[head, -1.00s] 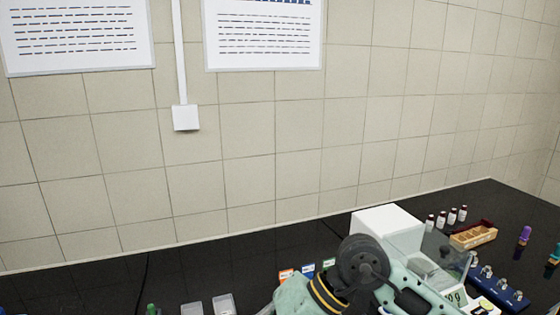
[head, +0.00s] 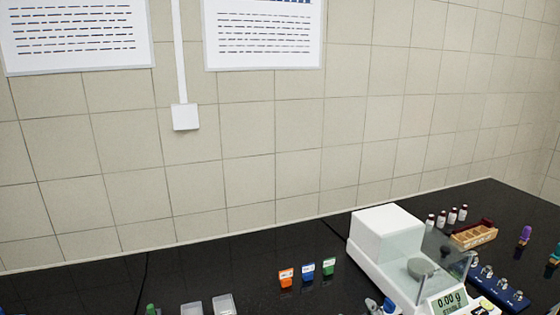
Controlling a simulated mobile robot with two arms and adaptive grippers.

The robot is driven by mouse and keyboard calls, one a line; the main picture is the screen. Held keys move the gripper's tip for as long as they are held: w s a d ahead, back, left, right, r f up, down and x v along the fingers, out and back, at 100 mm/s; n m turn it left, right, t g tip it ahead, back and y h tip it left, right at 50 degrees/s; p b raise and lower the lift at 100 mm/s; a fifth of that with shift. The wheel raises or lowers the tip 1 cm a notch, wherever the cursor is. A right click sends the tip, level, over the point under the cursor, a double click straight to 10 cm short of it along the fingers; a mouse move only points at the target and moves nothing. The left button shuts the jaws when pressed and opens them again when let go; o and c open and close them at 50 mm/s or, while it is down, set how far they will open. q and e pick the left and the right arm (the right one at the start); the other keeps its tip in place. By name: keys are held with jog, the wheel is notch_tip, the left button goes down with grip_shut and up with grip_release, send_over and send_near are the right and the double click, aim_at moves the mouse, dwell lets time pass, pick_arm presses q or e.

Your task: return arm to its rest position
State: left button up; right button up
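Neither of my grippers shows in the head view now, and no part of my arms can be made out for sure. The black bench top (head: 230,262) is in plain view along the wall. A white balance (head: 386,240) with a glass shield and a round grey pan (head: 421,267) stands on it at the right. Its display (head: 448,302) reads 0.00 g. The pan looks empty.
Orange, blue and green labelled holders (head: 308,272) stand left of the balance. Clear trays (head: 222,304) sit at the front edge of view. Several small bottles (head: 452,215), a wooden box (head: 473,235) and a blue rack (head: 499,290) stand at right.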

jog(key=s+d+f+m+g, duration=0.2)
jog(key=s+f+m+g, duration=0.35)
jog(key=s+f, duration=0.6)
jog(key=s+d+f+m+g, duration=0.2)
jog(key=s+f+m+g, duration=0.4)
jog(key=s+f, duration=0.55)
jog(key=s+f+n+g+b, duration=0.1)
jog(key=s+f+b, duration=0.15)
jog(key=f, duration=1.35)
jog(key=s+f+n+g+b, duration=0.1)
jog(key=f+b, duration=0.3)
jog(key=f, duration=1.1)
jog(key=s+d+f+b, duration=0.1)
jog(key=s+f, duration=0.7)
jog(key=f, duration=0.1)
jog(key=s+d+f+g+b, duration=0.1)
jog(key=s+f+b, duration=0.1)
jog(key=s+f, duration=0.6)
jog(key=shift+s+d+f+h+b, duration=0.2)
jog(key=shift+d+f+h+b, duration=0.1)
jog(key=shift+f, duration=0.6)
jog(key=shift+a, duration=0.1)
